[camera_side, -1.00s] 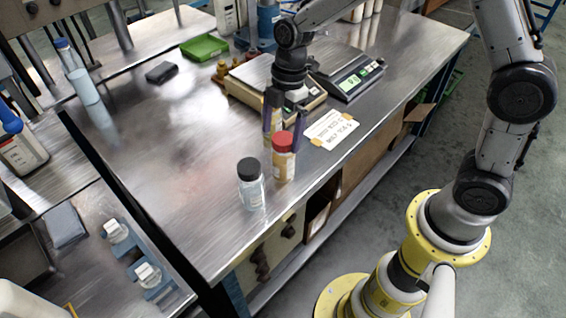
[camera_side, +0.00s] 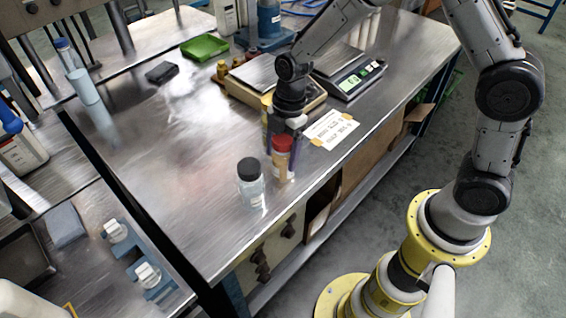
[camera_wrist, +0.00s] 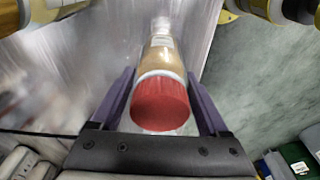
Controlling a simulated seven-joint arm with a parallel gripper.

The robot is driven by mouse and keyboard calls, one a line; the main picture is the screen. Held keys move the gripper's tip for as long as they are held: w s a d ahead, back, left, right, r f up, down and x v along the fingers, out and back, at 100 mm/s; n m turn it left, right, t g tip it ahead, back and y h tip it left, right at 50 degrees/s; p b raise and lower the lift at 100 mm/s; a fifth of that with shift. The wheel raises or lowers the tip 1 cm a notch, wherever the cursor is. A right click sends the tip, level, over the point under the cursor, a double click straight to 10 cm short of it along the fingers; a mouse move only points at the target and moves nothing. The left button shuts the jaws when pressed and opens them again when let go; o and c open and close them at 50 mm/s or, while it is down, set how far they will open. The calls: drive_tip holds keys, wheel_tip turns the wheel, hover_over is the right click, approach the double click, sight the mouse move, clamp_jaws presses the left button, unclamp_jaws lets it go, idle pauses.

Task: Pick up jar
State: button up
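The jar with the red cap (camera_side: 283,143) and amber contents stands upright near the front edge of the steel bench. A second jar with a black cap and clear contents (camera_side: 250,185) stands to its left. My gripper (camera_side: 282,157) points down over the red-capped jar, with its purple fingers on either side of it. In the wrist view the red cap (camera_wrist: 160,103) sits between the two fingers of my gripper (camera_wrist: 160,73). The fingers look open, with narrow gaps beside the jar. The jar's far side is hidden.
A yellow-capped container (camera_side: 266,103) stands just behind my gripper, partly hidden. A scale (camera_side: 350,80) and a paper label (camera_side: 331,129) lie to the right. A green tray (camera_side: 205,47) is at the back. The bench left of the jars is clear.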

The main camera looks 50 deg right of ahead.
drive_tip(key=c, duration=1.1)
drive_tip(key=shift+r, duration=0.15)
